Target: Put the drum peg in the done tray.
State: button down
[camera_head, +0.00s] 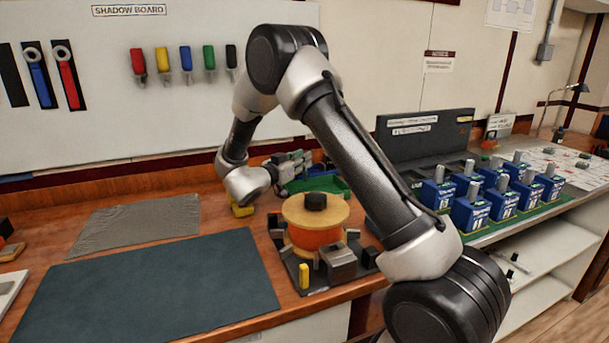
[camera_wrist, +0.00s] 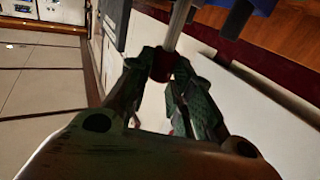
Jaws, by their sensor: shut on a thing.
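My gripper (camera_wrist: 163,66) is shut on a thin pale metal rod (camera_wrist: 178,24) with a dark red end, gripped between the fingertips in the wrist view. I cannot tell for sure that this is the drum peg. In the head view my gripper (camera_head: 300,163) is above the back of the bench, behind the drum, and the held rod is not clear there. The drum (camera_head: 314,238) has orange windings, a tan top flange and a black block on top. I cannot make out which thing is the done tray.
A dark stand (camera_head: 315,287) under the drum carries small blocks and a yellow peg (camera_head: 304,276). Several blue breakers (camera_head: 470,212) stand in rows at right. A green object (camera_head: 322,184) lies behind the drum. A dark mat (camera_head: 160,285) and a grey mat (camera_head: 140,222) lie clear at left.

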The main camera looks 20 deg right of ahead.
jog(key=shift+a+f, duration=0.1)
jog(key=shift+f, duration=1.9)
jog(key=shift+f, duration=0.15)
jog(key=c, duration=1.3)
grip_release()
